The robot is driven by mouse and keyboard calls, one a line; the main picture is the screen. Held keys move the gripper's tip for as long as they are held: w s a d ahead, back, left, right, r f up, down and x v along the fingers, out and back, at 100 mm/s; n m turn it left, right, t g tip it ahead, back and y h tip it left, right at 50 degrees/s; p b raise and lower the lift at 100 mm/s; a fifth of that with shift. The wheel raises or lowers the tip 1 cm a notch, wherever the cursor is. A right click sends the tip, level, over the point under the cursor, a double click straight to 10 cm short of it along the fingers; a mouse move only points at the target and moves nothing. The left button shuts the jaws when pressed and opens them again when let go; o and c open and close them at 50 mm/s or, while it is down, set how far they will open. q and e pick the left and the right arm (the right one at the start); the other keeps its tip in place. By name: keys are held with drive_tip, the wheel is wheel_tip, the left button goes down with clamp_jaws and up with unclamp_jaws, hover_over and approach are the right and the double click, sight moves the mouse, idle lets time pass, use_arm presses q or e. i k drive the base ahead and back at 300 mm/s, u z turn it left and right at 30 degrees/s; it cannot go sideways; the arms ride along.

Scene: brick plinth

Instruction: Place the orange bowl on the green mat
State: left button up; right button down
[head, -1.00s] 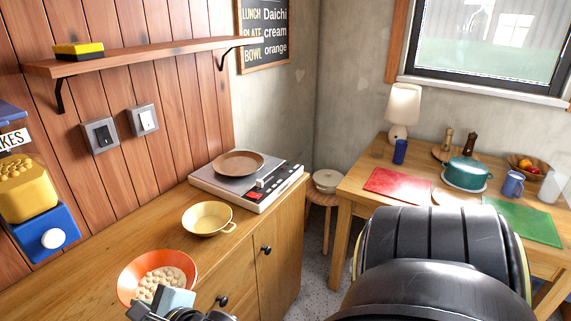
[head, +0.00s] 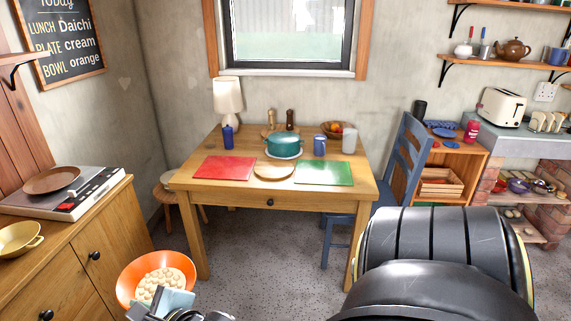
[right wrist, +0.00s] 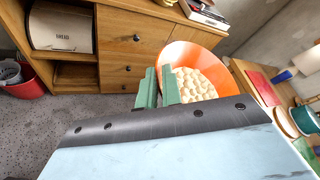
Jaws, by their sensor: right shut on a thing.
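The orange bowl (head: 127,284), full of round beige pieces, is held in the air at the lower left of the head view, over the floor beside the wooden counter. It also shows in the right wrist view (right wrist: 188,49). My right gripper (head: 166,297) is shut on the bowl's near rim; its green fingers (right wrist: 159,88) show in the right wrist view. The bowl looks roughly level. The green mat (head: 323,174) lies bare at the front right of the wooden table. My left gripper is not in view.
The wooden table (head: 230,190) also holds a red mat (head: 222,168), a cream plate (head: 273,172), a teal pot (head: 284,146), a blue mug (head: 319,146) and a lamp (head: 228,94). A blue chair (head: 405,160) stands at its right. Floor (head: 270,250) before the table is clear.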

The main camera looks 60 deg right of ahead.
sight(323, 172)
drive_tip(key=z, duration=0.5)
drive_tip(key=i, duration=0.65)
drive_tip(key=z, duration=1.35)
drive_tip(key=i, duration=1.1)
drive_tip(key=z, duration=0.8)
drive_tip(key=i, duration=1.3)
drive_tip(key=z, duration=0.25)
